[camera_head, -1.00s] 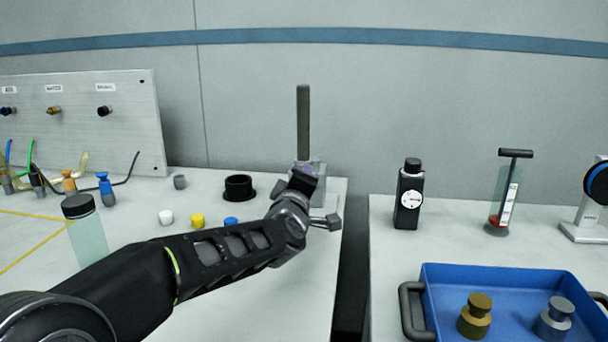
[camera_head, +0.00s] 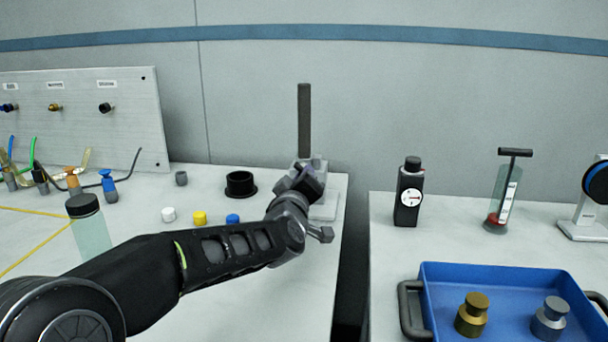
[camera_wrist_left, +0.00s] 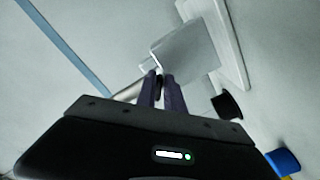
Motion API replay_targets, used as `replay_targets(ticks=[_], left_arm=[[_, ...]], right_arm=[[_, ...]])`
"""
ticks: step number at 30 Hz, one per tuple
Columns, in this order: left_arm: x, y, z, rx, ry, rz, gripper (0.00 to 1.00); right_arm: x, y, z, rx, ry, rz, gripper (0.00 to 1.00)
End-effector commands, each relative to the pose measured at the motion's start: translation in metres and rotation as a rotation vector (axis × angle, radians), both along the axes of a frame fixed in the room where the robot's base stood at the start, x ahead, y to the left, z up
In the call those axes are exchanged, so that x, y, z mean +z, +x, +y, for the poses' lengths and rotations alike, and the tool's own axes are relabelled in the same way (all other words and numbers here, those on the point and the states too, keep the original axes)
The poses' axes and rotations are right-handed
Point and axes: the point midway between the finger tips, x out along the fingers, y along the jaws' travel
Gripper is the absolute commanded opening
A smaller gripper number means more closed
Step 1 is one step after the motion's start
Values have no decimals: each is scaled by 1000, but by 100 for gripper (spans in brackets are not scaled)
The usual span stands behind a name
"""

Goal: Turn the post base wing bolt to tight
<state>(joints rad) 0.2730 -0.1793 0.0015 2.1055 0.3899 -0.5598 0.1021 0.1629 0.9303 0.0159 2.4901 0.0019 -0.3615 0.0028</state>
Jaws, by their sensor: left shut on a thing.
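The dark upright post (camera_head: 304,120) stands in its grey base (camera_head: 325,207) near the right end of the left bench. My left gripper (camera_head: 304,184) is at the front of the base, at the foot of the post. In the wrist view the fingers (camera_wrist_left: 163,88) are close together and reach to the grey base block (camera_wrist_left: 190,55). They are shut on the wing bolt, which is mostly hidden between and behind them. I cannot read how far the bolt is turned. My right gripper is not in view.
A black ring (camera_head: 240,184) and white, yellow and blue caps (camera_head: 232,219) lie left of the gripper. A capped bottle (camera_head: 88,225) stands near my forearm. Across a gap, the right bench holds a black gauge bottle (camera_head: 409,195) and a blue tray (camera_head: 500,272).

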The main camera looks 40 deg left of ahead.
Motion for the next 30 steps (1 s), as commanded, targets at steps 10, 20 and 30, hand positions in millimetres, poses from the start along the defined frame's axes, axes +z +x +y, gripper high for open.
replay_targets(ticks=[10, 20, 30], left_arm=[[-1, 0, 1, 0, 104, 59, 0], [-2, -1, 2, -1, 202, 114, 0], [-2, -1, 3, 0, 303, 169, 0]], right_arm=[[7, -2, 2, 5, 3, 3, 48], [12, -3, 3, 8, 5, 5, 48], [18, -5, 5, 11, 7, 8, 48]])
